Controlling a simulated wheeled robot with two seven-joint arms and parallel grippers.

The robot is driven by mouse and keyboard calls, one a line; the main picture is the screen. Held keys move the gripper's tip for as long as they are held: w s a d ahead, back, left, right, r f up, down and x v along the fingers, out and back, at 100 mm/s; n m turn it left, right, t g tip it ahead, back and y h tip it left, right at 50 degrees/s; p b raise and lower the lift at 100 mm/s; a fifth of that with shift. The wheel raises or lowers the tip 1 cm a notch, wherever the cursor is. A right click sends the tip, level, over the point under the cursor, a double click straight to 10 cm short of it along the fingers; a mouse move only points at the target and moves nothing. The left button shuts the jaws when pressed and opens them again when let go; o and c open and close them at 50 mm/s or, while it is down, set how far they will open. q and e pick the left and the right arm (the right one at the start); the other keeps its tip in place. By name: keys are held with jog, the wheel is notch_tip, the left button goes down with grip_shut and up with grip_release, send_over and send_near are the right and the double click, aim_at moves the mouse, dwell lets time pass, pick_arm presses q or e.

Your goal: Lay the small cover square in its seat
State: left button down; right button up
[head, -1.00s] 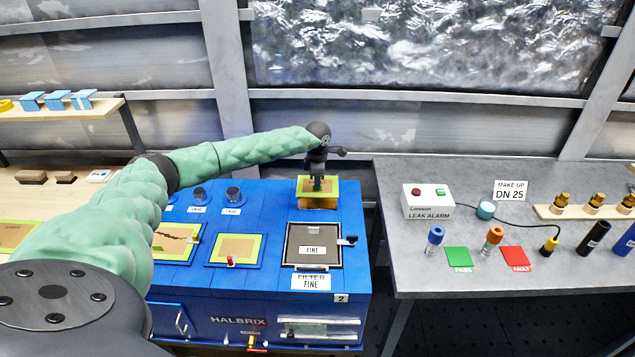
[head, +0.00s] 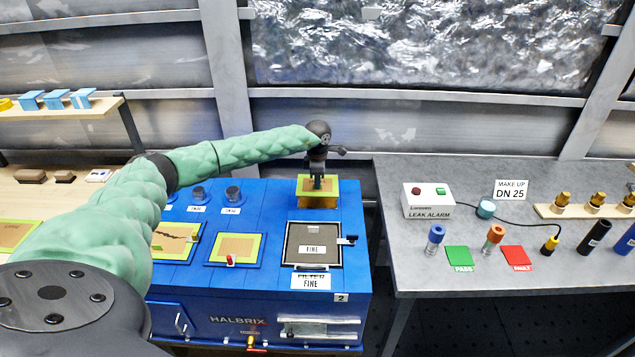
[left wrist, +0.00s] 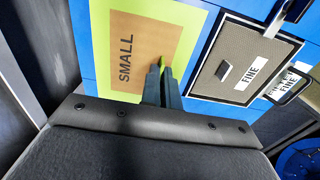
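A tan square cover with a yellow-green border, marked SMALL (left wrist: 128,55), fills the upper middle of the left wrist view. In the head view it (head: 305,186) lies near the back right of the blue cabinet, above an orange-brown block-like side (head: 318,203). My left gripper (head: 318,184) points straight down at its middle. In the left wrist view its two dark fingers (left wrist: 163,75) are close together around a small green piece that looks like the cover's grip. Whether the cover is seated or held slightly above is hidden. My right gripper is out of view.
The blue cabinet (head: 240,303) carries a dark mesh panel marked FINE (head: 312,235), a bordered square with a red knob (head: 236,248) and a cracked square (head: 173,241). A grey bench (head: 440,277) with an alarm box (head: 428,201) stands to the right, across a gap.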

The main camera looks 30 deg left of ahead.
aim_at(317, 191)
pick_arm(q)
jog(key=shift+f, duration=0.15)
jog(key=shift+f+b, duration=0.7)
jog(key=shift+b, duration=0.05)
jog(key=shift+f+b, duration=0.75)
jog(key=shift+f, duration=0.2)
jog(key=shift+f+b, duration=0.85)
jog(key=shift+f, duration=0.3)
dwell(1.0)
jog(key=shift+f+b, duration=0.6)
jog(key=shift+b, duration=0.35)
dwell(1.1)
jog(key=c, duration=2.1)
grip_release()
jog(key=o, duration=0.5)
